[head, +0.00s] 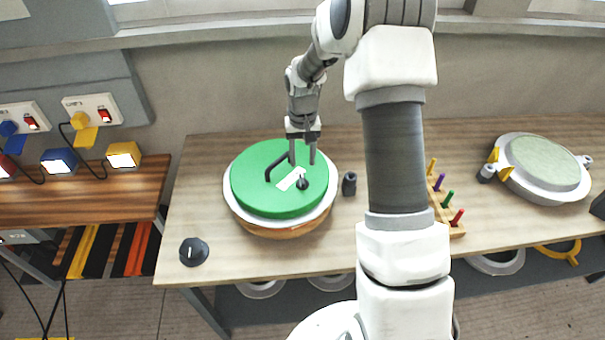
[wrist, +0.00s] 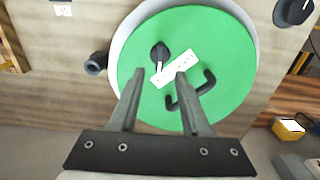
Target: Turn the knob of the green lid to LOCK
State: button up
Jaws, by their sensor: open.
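The round green lid (head: 259,202) lies on a white-rimmed round mould (head: 230,205) on the wooden table; it also shows in the wrist view (wrist: 215,45). A small black knob (head: 302,184) sits on the lid beside a white label (head: 289,179); in the wrist view the knob (wrist: 159,52) has a pale pointer, and the label's writing is too small to read. A black bent handle (head: 274,168) is on the lid. My gripper (head: 302,163) is open and empty above the lid, pointing down near the knob. In the wrist view its fingertips (wrist: 158,73) sit apart, just short of the knob.
A black dial (head: 193,252) lies at the table's front left. A dark cylinder (head: 349,184) stands right of the mould. A wooden rack with coloured pegs (head: 446,205) and another round mould with a pale lid (head: 545,165) are farther right. Bare table lies left of the mould.

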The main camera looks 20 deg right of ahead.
aim_at(302, 178)
notch_tip(302, 178, down, 7)
jog(key=shift+f+p, duration=0.15)
jog(key=shift+p, duration=0.15)
grip_shut()
dwell(0.3)
